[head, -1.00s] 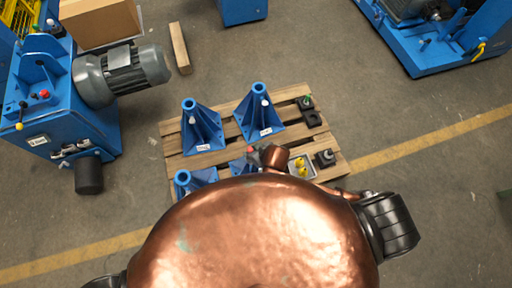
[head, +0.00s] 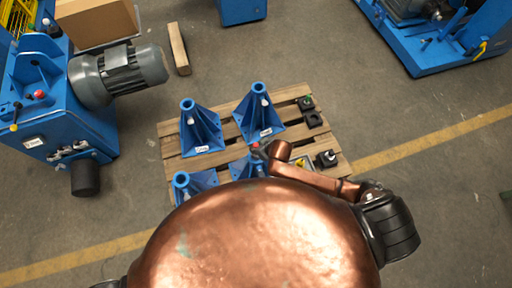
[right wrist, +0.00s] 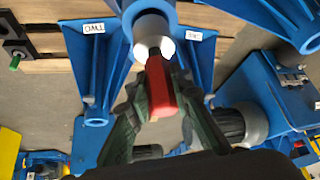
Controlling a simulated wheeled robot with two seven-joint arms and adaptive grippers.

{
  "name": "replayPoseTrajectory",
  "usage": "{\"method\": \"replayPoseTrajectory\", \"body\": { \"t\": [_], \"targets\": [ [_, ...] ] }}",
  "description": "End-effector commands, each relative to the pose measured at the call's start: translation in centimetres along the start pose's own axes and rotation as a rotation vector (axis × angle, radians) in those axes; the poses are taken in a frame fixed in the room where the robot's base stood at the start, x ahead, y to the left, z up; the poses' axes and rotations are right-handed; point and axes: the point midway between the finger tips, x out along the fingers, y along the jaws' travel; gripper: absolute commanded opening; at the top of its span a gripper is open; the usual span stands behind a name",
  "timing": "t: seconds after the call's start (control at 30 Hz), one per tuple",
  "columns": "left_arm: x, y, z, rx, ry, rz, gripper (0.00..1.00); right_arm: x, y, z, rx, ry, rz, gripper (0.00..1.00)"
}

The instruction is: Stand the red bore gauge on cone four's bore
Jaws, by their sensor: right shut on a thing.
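Several blue cones stand on the pallet: back left (head: 202,132), back right (head: 262,118), front left (head: 190,183), and front right (head: 246,166), partly hidden by my body. Their labels are too small to tell which is cone four. My right gripper (right wrist: 160,110) is shut on the red bore gauge (right wrist: 160,88). The gauge's red part also shows in the head view (head: 256,145), near the two right-hand cones. In the right wrist view a pale grey cylinder lies beyond the red part, in front of a blue cone's tube (right wrist: 160,12). I cannot tell whether they touch. My left gripper is out of view.
The wooden pallet (head: 173,144) carries black blocks (head: 313,119) and a black holder (head: 326,159) at its right side. A blue machine with a grey motor (head: 120,75) stands left.

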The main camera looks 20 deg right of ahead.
Motion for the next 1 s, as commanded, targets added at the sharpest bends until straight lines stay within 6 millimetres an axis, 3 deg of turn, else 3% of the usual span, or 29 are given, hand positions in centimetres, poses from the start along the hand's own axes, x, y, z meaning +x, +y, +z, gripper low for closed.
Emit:
{"method": "replayPoseTrajectory", "body": {
  "t": [0.83,0.87,1.0],
  "targets": [
    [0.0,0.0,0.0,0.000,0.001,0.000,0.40,0.9,-0.1,0.2,-0.001,0.009,-0.001,0.00],
    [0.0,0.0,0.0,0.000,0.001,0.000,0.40,1.0,-0.1,0.5,0.000,0.003,0.000,0.21],
    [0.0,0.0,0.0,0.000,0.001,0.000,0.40,1.0,0.0,0.5,-0.001,0.003,0.000,0.31]
  ]
}}
